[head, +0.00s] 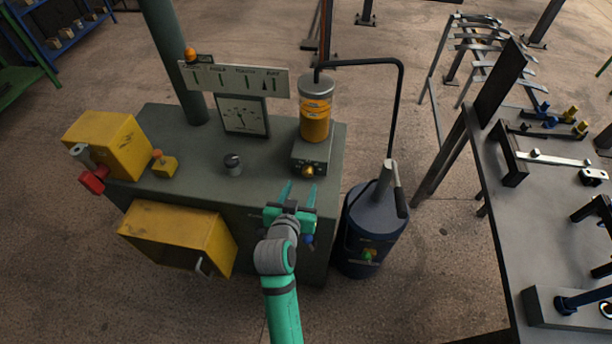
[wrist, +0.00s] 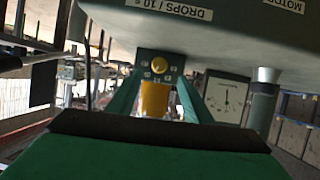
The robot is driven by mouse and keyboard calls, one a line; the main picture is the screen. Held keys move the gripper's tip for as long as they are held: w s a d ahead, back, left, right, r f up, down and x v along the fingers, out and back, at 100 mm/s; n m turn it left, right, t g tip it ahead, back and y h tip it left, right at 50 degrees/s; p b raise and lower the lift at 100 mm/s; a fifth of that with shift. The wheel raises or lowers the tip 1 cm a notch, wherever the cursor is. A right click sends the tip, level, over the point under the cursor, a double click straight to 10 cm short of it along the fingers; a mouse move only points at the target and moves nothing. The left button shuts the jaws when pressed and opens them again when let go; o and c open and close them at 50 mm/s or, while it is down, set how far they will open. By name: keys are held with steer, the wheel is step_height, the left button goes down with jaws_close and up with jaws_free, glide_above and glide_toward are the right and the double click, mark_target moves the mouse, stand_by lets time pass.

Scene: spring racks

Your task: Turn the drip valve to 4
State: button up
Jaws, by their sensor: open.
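The drip valve is a small round brass-yellow knob (head: 308,171) on the front of a grey block (head: 314,150), below a cylinder of amber oil (head: 315,120). In the wrist view the knob (wrist: 159,65) shows on a dark plate with small marks around it, too small to read. My gripper (head: 299,190) is open and empty, in front of the bench edge and a little short of the knob. In the wrist view the knob appears between the two green fingers (wrist: 158,85), apart from both. The valve's setting cannot be read.
A dial gauge (head: 243,115) and a small dark knob (head: 233,164) stand left of the valve on the grey bench (head: 200,150). Yellow boxes (head: 108,140) are further left. A dark blue drum (head: 375,225) with a hose stands close on the right.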

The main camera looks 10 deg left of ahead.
mark_target(307, 174)
steer(key=x, duration=0.8)
steer(key=shift+w+f, duration=0.15)
steer(key=shift+c, duration=0.3)
steer(key=c, duration=1)
